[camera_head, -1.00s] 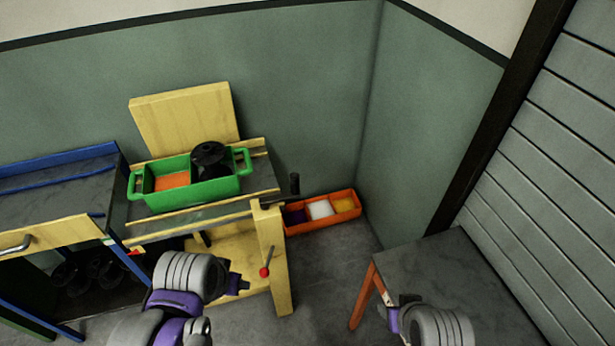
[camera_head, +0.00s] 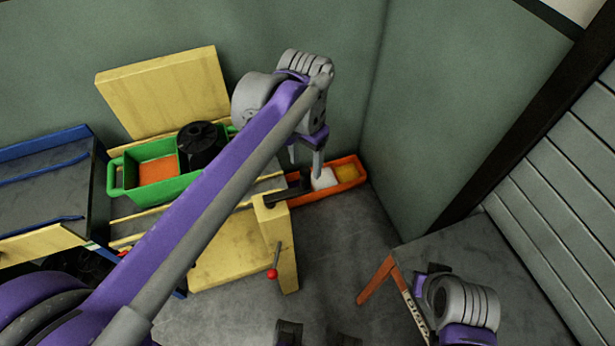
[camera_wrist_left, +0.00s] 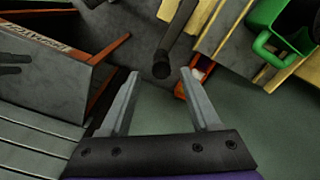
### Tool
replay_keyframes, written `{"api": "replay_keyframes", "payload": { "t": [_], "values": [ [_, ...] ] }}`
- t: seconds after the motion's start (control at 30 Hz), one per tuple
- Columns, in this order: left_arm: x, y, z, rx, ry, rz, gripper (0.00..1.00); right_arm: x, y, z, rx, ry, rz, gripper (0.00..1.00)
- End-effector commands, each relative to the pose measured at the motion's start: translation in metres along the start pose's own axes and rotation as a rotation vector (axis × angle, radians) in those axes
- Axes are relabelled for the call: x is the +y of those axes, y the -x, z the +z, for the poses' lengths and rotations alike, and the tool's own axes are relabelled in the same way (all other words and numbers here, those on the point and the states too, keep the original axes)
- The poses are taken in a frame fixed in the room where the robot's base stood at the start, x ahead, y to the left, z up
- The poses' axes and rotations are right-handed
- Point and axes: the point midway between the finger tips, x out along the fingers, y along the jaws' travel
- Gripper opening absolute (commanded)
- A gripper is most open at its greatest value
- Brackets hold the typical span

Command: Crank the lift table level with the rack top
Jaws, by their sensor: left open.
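The lift table (camera_head: 222,255) is a yellow wooden stand with a dark top, right of the rack (camera_head: 45,198), which has blue rails and a grey top. A black crank (camera_head: 287,197) sits at the table's right corner; it shows as a dark bar with a round-ended grip in the left wrist view (camera_wrist_left: 172,45). My left gripper (camera_head: 306,166) is open and empty just above the crank's grip, whose end lies between and beyond the fingertips in the wrist view; I see no contact. My right arm is at lower right; its fingers are unclear.
A green tote (camera_head: 146,196) with a black spool (camera_head: 201,146) sits on the lift table. A lever with a red knob (camera_head: 273,273) hangs on its front. An orange bin (camera_head: 349,172) lies on the floor behind. A grey-topped bench (camera_head: 470,255) stands at right, with clear floor between.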

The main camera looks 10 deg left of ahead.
Motion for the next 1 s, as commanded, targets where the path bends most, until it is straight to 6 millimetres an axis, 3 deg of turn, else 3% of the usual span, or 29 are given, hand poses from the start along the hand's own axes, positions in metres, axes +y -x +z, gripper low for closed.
{"api": "replay_keyframes", "payload": {
  "t": [0.2,0.4,0.8,0.87,1.0],
  "values": [
    [0.0,-0.044,0.0,0.0,0.001,0.0,0.63,0.0,-0.004,0.003,-0.002,0.0,0.0,0.5],
    [0.0,-0.071,0.0,0.001,0.001,0.0,0.63,0.0,-0.006,0.004,-0.003,0.0,0.0,0.5],
    [0.0,-0.08,0.0,0.001,0.001,0.0,0.63,0.0,-0.006,0.005,-0.003,0.0,0.0,0.5],
    [0.0,-0.08,0.0,0.001,0.001,0.0,0.56,0.0,-0.006,0.005,-0.003,0.0,0.0,0.5],
    [0.0,-0.08,0.0,0.001,0.001,0.0,0.31,0.0,-0.006,0.005,-0.003,0.0,0.0,0.5]
  ]
}}
